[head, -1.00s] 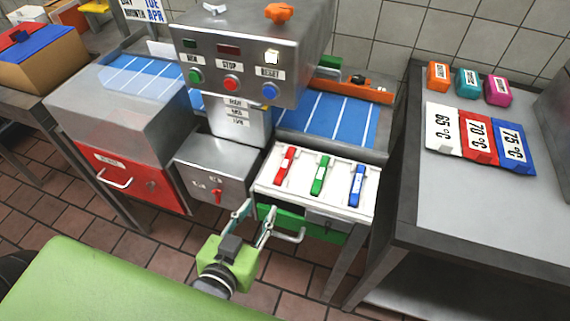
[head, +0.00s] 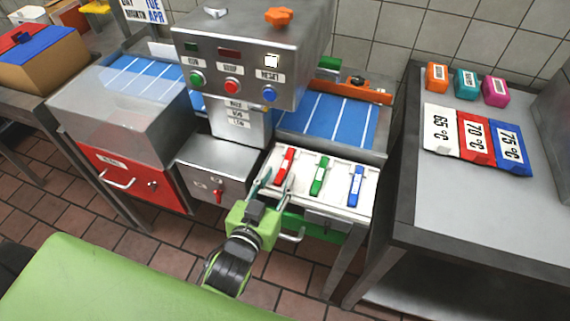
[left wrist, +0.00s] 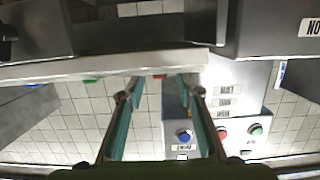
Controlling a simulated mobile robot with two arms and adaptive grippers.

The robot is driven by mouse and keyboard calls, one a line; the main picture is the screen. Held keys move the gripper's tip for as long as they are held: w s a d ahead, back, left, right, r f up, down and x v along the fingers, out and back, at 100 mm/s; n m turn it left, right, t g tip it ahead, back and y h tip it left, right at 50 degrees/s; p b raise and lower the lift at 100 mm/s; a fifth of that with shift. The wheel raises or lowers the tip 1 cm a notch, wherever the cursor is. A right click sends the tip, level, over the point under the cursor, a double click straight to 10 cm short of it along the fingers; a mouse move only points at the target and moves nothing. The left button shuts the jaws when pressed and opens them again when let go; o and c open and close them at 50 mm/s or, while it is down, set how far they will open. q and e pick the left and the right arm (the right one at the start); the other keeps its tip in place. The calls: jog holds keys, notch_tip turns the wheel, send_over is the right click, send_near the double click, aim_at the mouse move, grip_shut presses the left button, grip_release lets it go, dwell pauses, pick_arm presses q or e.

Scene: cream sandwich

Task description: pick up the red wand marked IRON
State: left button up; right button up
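The red wand (head: 285,165) lies on the white tray (head: 263,197) at its left end, beside a green wand (head: 319,175) and a blue wand (head: 356,186). The lettering on the wands is too small to read. My left gripper (head: 277,181) is open and empty, its fingertips at the tray's front edge close to the near end of the red wand. In the left wrist view, the open fingers (left wrist: 155,85) point at the tray edge, with a small red patch between their tips. My right gripper is not in view.
The machine with buttons (head: 250,60) stands behind and left of the tray. A steel box with a red knob (head: 217,194) is just left of my gripper. A green drawer (head: 300,222) with a handle is below the tray. A grey table (head: 480,200) stands at right.

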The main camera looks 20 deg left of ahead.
aim_at(284, 166)
pick_arm(q)
jog(key=w, duration=0.4)
jog(key=shift+w+f+p, duration=0.2)
jog(key=shift+f+p, duration=0.1)
jog(key=shift+f, duration=0.1)
grip_shut()
jog(key=shift+r, duration=0.1)
